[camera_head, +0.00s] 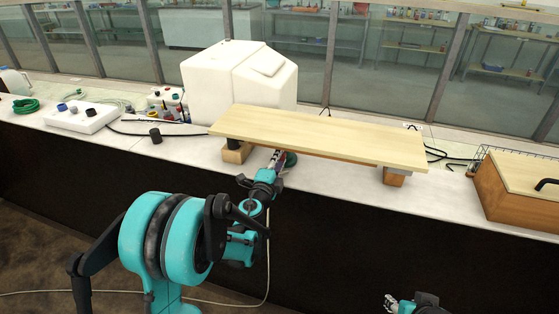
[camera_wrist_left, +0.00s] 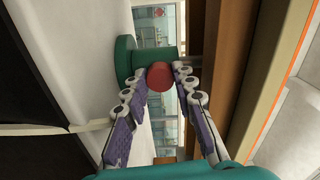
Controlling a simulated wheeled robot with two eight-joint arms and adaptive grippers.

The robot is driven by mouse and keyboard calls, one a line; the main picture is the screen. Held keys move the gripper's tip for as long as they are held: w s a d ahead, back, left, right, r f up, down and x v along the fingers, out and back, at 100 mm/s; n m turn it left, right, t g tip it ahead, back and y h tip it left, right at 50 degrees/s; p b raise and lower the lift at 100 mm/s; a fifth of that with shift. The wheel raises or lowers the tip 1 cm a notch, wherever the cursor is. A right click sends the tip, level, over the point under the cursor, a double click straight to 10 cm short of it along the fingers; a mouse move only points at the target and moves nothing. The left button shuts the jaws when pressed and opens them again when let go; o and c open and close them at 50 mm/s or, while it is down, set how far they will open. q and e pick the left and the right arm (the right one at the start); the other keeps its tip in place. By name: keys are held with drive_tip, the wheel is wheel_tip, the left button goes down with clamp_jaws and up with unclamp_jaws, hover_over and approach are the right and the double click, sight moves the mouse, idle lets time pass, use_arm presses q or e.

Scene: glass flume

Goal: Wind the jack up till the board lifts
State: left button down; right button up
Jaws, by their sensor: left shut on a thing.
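The pale wooden board (camera_head: 320,138) lies over the counter, with a wooden block (camera_head: 236,153) under its left end and another (camera_head: 394,178) under its right end. The green jack (camera_head: 291,158) stands under the board, mostly hidden in the head view. In the left wrist view, the jack (camera_wrist_left: 126,58) shows a round red knob (camera_wrist_left: 160,76). My left gripper (camera_head: 277,157) reaches beneath the board's front edge; its fingers (camera_wrist_left: 160,84) are shut on the red knob. I cannot tell whether the jack touches the board. My right gripper (camera_head: 391,301) is low at the right, away from the counter, its opening unclear.
A large white container (camera_head: 232,82) stands behind the board. A wooden box (camera_head: 518,193) is at the right. A white block with knobs (camera_head: 82,118), a small black cylinder (camera_head: 155,136) and a green coil (camera_head: 26,105) are at the left. Dark cables lie on the counter.

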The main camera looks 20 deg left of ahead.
use_arm(q)
drive_tip(key=m, duration=0.5)
drive_tip(key=shift+m, duration=2.5)
drive_tip(key=c, duration=1.2)
unclamp_jaws()
drive_tip(key=shift+s+a, duration=0.1)
drive_tip(key=shift+s, duration=3.95)
